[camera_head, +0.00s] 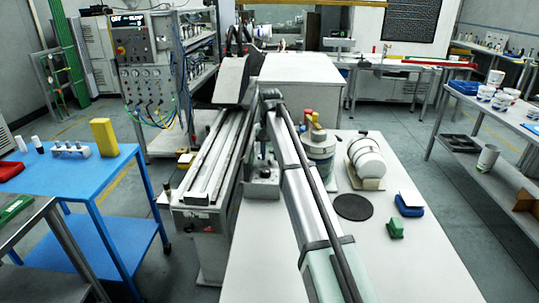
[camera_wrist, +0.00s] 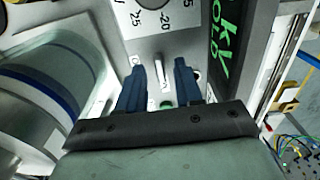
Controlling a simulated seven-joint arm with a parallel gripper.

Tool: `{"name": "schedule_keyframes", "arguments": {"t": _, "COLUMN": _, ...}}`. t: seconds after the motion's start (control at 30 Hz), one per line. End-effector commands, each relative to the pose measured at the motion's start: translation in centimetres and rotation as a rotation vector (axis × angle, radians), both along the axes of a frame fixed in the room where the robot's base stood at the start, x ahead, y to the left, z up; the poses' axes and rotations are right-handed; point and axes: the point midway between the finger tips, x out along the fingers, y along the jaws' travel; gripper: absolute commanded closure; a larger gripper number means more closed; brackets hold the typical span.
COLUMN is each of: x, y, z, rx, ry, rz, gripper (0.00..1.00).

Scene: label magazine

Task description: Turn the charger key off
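In the wrist view, my gripper (camera_wrist: 159,65) has two dark blue fingers spread apart over a grey panel. A narrow pale bar (camera_wrist: 157,73), which looks like the charger key, stands between the fingers with a gap on either side. A green round part (camera_wrist: 167,104) lies below it, partly hidden by the gripper body. A white dial plate (camera_wrist: 152,16) with numbers is above the fingers. In the head view, my arm reaches over the middle bench and I cannot make out the fingers or the key.
In the wrist view, a dark display (camera_wrist: 222,45) with green characters is close on the right, and a large clear cylinder with a blue band (camera_wrist: 62,82) is on the left.

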Motion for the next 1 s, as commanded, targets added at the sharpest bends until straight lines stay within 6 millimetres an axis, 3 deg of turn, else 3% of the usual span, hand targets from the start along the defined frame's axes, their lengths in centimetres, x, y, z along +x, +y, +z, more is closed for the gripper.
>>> {"name": "schedule_keyframes", "arguments": {"t": 0.4, "x": 0.02, "y": 0.01, "z": -0.55, "rx": 0.000, "ry": -0.001, "rz": 0.000, "gripper": 0.66}}
{"name": "schedule_keyframes", "arguments": {"t": 0.77, "x": 0.02, "y": 0.00, "z": -0.54, "rx": 0.000, "ry": 0.000, "rz": 0.000, "gripper": 1.00}}
{"name": "schedule_keyframes", "arguments": {"t": 1.0, "x": 0.02, "y": 0.01, "z": -0.53, "rx": 0.000, "ry": 0.000, "rz": 0.000, "gripper": 1.00}}
